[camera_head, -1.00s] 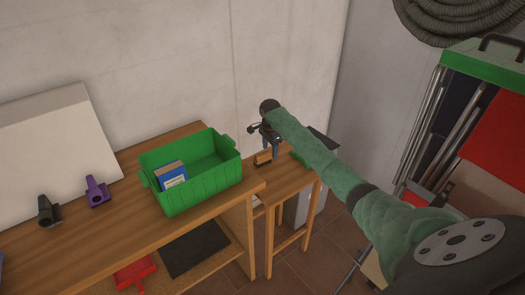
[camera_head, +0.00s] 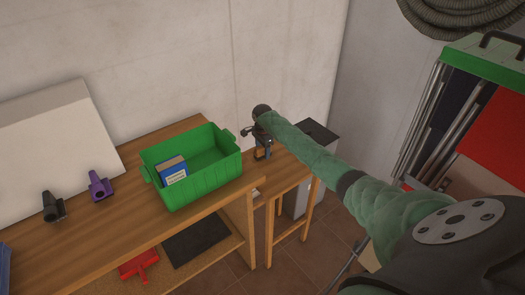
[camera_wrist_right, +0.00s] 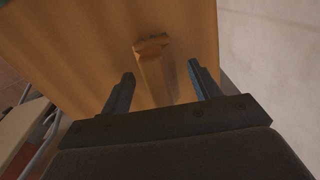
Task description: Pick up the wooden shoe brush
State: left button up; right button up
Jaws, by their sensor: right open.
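The wooden shoe brush (camera_wrist_right: 155,68) shows in the right wrist view as a light brown elongated piece on the wooden top of a small table. Its far end is wider, and it runs back toward my palm between the fingers. My right gripper (camera_wrist_right: 160,72) is open, one finger on each side of the brush, with gaps visible at both sides. In the head view my right gripper (camera_head: 263,154) points down at the small table, and the brush is mostly hidden behind it. My left gripper is not in view.
The small table (camera_head: 279,183) stands against the wall beside a workbench (camera_head: 95,233). A green crate (camera_head: 205,185) holding a blue box (camera_head: 174,174) sits on the bench near my gripper. Purple (camera_head: 101,186) and black (camera_head: 53,207) fittings lie further left. Coiled hose hangs at upper right.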

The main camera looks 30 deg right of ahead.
jog(key=shift+f, duration=0.3)
jog(key=c, duration=1.1)
jog(key=shift+r, duration=0.1)
